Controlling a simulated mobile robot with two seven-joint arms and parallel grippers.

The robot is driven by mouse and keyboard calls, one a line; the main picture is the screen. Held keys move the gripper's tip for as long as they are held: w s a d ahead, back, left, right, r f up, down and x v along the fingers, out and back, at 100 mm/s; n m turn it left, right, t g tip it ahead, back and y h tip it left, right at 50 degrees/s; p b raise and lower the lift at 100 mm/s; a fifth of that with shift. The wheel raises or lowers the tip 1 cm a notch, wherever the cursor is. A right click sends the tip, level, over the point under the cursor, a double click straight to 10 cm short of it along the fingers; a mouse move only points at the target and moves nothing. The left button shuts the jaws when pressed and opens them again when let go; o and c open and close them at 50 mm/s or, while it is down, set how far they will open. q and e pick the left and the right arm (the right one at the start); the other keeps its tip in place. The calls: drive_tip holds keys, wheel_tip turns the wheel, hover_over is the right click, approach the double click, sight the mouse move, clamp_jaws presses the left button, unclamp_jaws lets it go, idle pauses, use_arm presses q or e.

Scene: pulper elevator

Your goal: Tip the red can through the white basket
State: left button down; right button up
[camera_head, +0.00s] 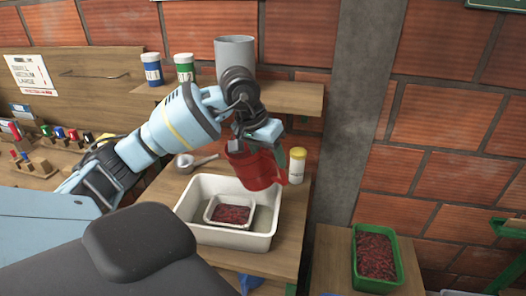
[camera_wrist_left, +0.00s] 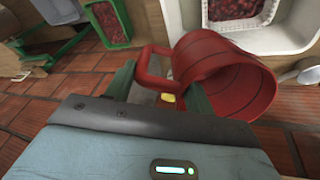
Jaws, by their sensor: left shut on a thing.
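The red can (camera_head: 258,172) hangs tilted in the air above the right back part of a white tub (camera_head: 264,241). The can also shows large in the left wrist view (camera_wrist_left: 232,92), with its handle between the fingers. My left gripper (camera_head: 256,150) is shut on that handle; its fingers also show in the wrist view (camera_wrist_left: 160,88). The white basket (camera_head: 231,225) sits inside the tub, below and left of the can, and holds dark red cherries (camera_head: 231,213). I cannot tell whether anything is left inside the can. My right gripper is not in view.
A green crate of red cherries (camera_head: 376,288) stands at the right. A yellow-lidded jar (camera_head: 297,166) stands close right of the can, and a metal scoop (camera_head: 190,162) lies behind the tub.

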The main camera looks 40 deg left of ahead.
use_arm(q)
drive_tip(key=f+g, duration=0.1)
drive_tip(key=f+g+y, duration=0.1)
drive_tip(key=g, duration=0.1)
drive_tip(key=shift+w+d+f, duration=0.1)
drive_tip(key=shift+w+f, duration=0.1)
drive_tip(key=shift+g, duration=0.4)
drive_tip(key=shift+s, duration=0.1)
